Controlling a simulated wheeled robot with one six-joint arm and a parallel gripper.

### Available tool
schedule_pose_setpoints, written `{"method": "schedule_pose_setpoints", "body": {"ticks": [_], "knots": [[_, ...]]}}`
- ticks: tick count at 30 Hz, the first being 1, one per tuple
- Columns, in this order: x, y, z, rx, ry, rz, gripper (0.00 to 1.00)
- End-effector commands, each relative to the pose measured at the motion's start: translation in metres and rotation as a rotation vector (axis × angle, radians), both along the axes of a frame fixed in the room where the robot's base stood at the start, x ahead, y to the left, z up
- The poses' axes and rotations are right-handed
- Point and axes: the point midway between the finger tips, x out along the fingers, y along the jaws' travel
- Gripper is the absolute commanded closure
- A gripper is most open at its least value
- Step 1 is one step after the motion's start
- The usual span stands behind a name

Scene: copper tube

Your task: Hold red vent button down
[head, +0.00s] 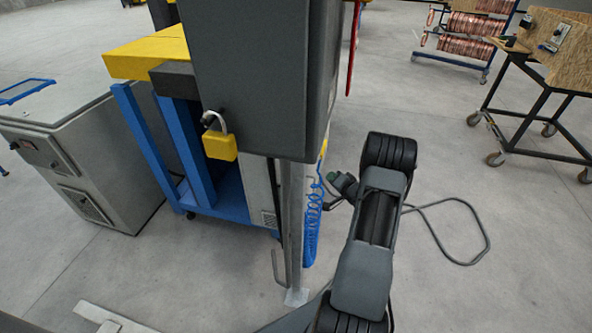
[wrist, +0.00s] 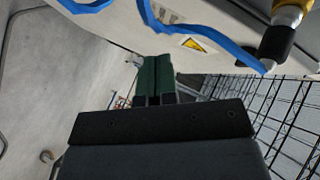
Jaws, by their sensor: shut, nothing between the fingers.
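I do not see a red vent button in either view. My gripper (head: 335,179) shows in the head view just right of the blue coiled hose, partly behind my arm. In the wrist view its green fingers (wrist: 155,78) are closed together with nothing between them. They point toward a pale panel (wrist: 130,15) with a yellow warning label (wrist: 193,45). I cannot tell whether the fingertips touch anything.
A dark grey box (head: 262,75) with a yellow padlock (head: 220,146) stands on a post (head: 292,225). The blue coiled hose (head: 313,212) hangs beside it. A cable (head: 482,225) lies on the right floor. Wire mesh (wrist: 285,110) fills the wrist view's right.

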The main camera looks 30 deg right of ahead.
Motion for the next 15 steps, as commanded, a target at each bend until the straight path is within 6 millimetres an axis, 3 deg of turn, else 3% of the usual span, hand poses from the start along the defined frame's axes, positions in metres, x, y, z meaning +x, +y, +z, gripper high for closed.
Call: {"method": "schedule_pose_setpoints", "body": {"ticks": [8, 15], "knots": [[0.003, 0.004, 0.0, -0.001, 0.001, 0.006, 1.0], [0.018, 0.021, -0.001, -0.001, 0.0, 0.009, 1.0]]}}
